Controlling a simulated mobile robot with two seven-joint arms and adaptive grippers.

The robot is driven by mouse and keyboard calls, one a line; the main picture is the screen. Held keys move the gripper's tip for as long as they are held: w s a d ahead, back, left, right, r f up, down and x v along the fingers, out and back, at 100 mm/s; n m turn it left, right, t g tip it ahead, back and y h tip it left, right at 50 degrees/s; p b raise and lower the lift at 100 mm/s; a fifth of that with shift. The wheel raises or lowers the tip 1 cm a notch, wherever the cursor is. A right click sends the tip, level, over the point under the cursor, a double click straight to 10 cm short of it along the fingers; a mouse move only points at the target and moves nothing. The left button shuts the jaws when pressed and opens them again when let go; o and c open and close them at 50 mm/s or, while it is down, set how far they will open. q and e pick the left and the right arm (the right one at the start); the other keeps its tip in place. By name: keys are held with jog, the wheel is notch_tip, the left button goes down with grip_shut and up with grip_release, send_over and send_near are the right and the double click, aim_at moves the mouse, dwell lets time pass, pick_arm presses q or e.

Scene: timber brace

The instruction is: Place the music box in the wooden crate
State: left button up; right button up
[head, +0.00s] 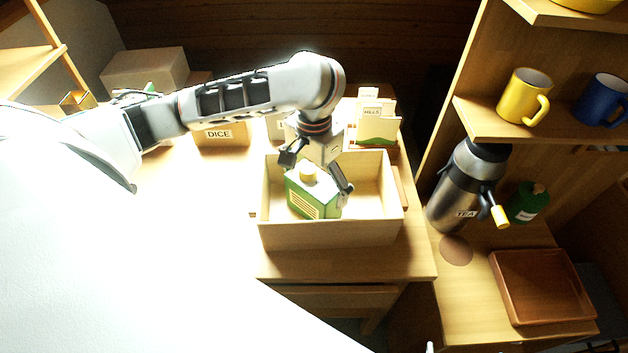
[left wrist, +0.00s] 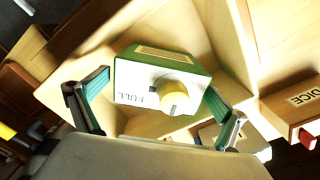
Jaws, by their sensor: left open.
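The music box appears to be the green box with a pale top and a yellow knob (head: 314,196), standing inside the wooden crate (head: 330,233). In the left wrist view the music box (left wrist: 160,78) shows its pale face marked "FULL" and the round yellow knob. The crate's pale inside (left wrist: 85,75) surrounds it there. My left gripper (head: 316,178) is above the box with its fingers spread on either side. In the left wrist view the open fingers (left wrist: 158,112) flank the box with gaps visible. My right gripper is not in view.
A box labelled "DICE" (head: 221,134) and upright cards (head: 377,122) stand behind the crate. A steel flask labelled "TEA" (head: 464,186), a green bottle (head: 527,202) and an empty brown tray (head: 545,287) are at right. Shelves hold a yellow mug (head: 523,96) and a blue mug (head: 602,98).

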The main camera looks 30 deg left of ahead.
pick_arm(q)
jog(key=shift+r, duration=0.4)
notch_tip(320, 180, up, 10)
jog(key=p, duration=0.4)
jog(key=shift+r+p, duration=0.3)
jog(key=shift+r, duration=0.45)
jog(key=shift+s, duration=0.1)
